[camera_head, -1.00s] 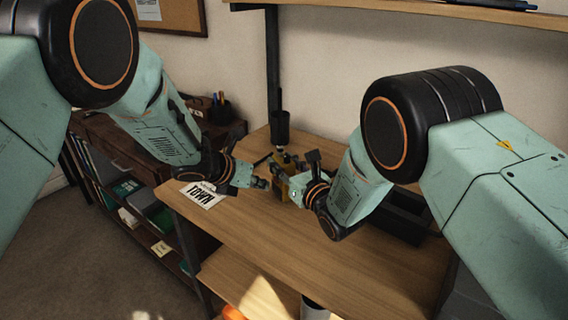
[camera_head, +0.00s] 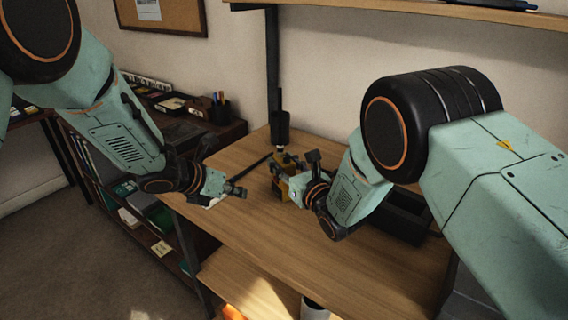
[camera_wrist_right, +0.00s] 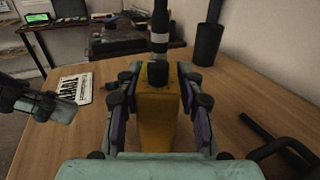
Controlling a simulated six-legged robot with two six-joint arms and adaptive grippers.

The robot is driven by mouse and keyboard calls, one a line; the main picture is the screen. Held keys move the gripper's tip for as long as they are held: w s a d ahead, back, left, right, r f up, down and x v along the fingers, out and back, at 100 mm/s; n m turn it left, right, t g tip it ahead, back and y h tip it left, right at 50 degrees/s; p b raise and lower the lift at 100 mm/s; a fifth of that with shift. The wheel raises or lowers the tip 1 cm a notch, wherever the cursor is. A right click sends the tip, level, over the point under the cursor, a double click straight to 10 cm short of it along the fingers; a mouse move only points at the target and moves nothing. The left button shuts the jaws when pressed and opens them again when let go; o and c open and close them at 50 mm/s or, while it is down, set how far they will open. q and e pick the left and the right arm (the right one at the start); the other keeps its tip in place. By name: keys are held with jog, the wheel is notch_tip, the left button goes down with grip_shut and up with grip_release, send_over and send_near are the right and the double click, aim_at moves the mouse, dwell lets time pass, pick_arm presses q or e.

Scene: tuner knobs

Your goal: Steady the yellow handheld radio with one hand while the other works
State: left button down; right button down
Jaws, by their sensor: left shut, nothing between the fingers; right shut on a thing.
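The yellow handheld radio (camera_head: 281,177) stands upright on the wooden table, partly hidden by my right gripper in the head view. In the right wrist view the radio (camera_wrist_right: 159,112) sits between the two fingers, its black knob and antenna at the top. My right gripper (camera_head: 288,186) is shut on the radio's sides; its fingers also show in the right wrist view (camera_wrist_right: 160,110). My left gripper (camera_head: 240,191) is shut and empty, to the left of the radio and apart from it. It also shows at the left edge of the right wrist view (camera_wrist_right: 50,105).
A printed card (camera_wrist_right: 76,88) lies on the table (camera_head: 270,240) near its left edge, mostly hidden by my left gripper in the head view. A black cylinder (camera_wrist_right: 207,44) stands behind the radio. A dark tray (camera_head: 405,222) sits to the right. The table's front is clear.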

jog(key=c, duration=0.8)
grip_release()
jog(key=shift+o, duration=0.2)
jog(key=v, duration=0.7)
jog(key=shift+s+d, duration=0.1)
jog(key=shift+s+f, duration=0.1)
jog(key=shift+s, duration=0.05)
